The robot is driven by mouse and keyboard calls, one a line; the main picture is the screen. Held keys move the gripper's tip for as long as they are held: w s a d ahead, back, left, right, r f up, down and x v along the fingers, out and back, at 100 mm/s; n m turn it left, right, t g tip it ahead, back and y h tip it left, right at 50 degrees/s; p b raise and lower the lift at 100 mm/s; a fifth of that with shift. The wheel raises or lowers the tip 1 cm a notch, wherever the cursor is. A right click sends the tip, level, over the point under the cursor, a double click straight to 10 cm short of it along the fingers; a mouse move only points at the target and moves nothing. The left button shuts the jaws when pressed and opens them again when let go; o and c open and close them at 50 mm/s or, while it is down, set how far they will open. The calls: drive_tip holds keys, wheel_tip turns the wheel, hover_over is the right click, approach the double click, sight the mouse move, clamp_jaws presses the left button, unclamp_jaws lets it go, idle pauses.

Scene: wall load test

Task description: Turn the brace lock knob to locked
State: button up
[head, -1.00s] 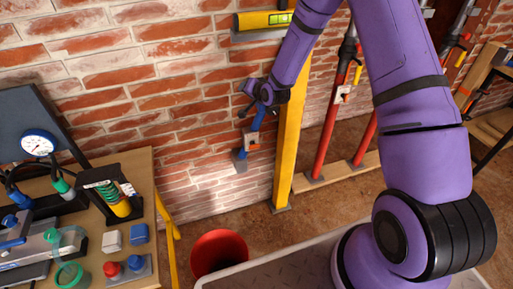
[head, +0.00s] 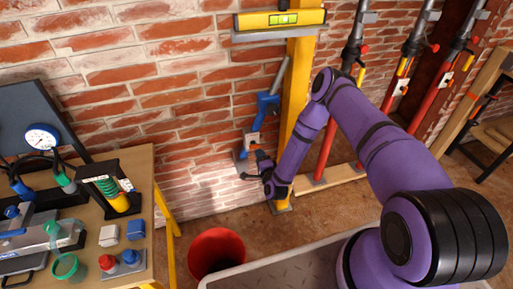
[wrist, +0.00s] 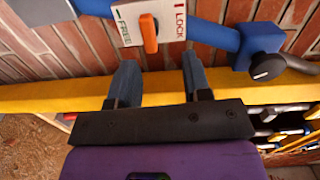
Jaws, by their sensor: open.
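The blue brace (head: 266,104) is mounted on the brick wall beside the yellow post. Its white plate (wrist: 127,32) reads FREE on the left and LOCK on the right in the wrist view; the plate also shows small in the head view (head: 250,138). The orange lock knob (wrist: 149,33) is a bar that stands nearly upright in the wrist view, between the two words. I cannot tell its exact setting. My gripper (wrist: 159,68) is open and empty, its fingertips just below the knob in that view and apart from it. In the head view my gripper (head: 255,167) is low beside the brace's lower end.
The yellow post (head: 298,95) stands close behind my gripper. A yellow level (head: 283,19) rests on a ledge above. Red props (head: 327,150) stand to the right. A red bucket (head: 216,252) and a cluttered workbench (head: 143,180) are at lower left.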

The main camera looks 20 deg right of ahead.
sight(255, 148)
drive_tip(key=shift+m+h, duration=0.3)
drive_tip(key=shift+m, duration=0.2)
drive_tip(key=w, duration=0.3)
drive_tip(key=w+f, duration=0.1)
drive_tip(key=w, duration=0.2)
drive_tip(key=w+f, duration=0.1)
drive_tip(key=w, duration=0.2)
drive_tip(key=shift+d, duration=0.15)
drive_tip(key=c, duration=0.8)
